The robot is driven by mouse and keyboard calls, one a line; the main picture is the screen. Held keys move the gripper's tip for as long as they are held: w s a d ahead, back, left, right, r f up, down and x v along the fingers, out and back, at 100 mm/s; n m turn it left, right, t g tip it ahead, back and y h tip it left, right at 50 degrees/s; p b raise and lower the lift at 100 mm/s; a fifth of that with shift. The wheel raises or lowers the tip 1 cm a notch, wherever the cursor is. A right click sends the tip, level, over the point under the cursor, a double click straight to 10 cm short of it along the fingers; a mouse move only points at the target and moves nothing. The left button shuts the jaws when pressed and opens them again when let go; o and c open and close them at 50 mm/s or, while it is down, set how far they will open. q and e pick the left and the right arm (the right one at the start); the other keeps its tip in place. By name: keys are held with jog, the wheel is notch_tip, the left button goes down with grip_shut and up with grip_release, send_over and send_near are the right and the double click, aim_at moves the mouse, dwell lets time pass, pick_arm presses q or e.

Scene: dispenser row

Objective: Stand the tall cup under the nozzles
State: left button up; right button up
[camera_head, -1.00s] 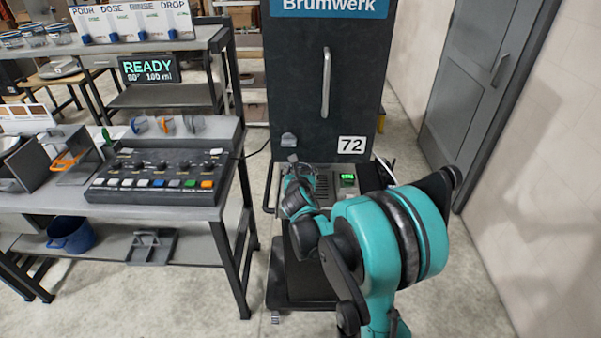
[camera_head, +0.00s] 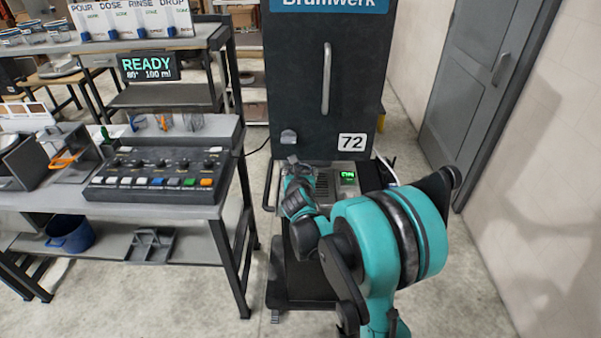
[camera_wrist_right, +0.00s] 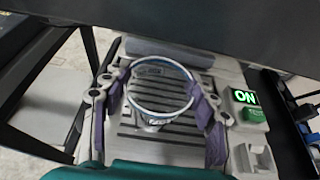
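A clear cup with a blue rim (camera_wrist_right: 160,92) is between the two purple-padded fingers of my right gripper (camera_wrist_right: 157,75) in the wrist view. The fingers lie close against its sides, and it looks upright. Below it is a ribbed grey tray (camera_wrist_right: 180,150); I cannot tell whether the cup touches it. In the head view my right gripper (camera_head: 291,163) is over this tray at the foot of the dark Brumwerk machine (camera_head: 295,80), partly hidden by my arm; the cup is not clear there. The nozzles cannot be made out. My left gripper is not in view.
A green ON display (camera_wrist_right: 245,97) sits right of the tray. At left a bench holds a button panel (camera_head: 160,177), and several small cups stand behind it. A READY screen (camera_head: 148,68) is above. A grey door (camera_head: 480,80) and wall are at right.

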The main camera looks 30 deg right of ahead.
jog(key=o, duration=0.5)
jog(key=v, duration=1.2)
jog(key=shift+a, duration=0.1)
jog(key=s+a+f+m+g+y, duration=0.1)
jog(key=s+a+m, duration=0.4)
jog(key=m, duration=0.5)
jog(key=s+a+f+m+g+y, duration=0.2)
jog(key=s+a+m, duration=0.3)
jog(key=s+m, duration=0.3)
jog(key=s+a+f+m+g+y, duration=0.1)
jog(key=s+a+m+y, duration=0.3)
jog(key=m, duration=0.7)
jog(key=shift+s+a+f+m+g, duration=0.15)
jog(key=shift+s+a+f, duration=0.2)
jog(key=shift+s, duration=0.25)
jog(key=shift+s+a+f+m+g, duration=0.2)
jog(key=shift+s+a, duration=0.25)
jog(key=shift+s, duration=0.15)
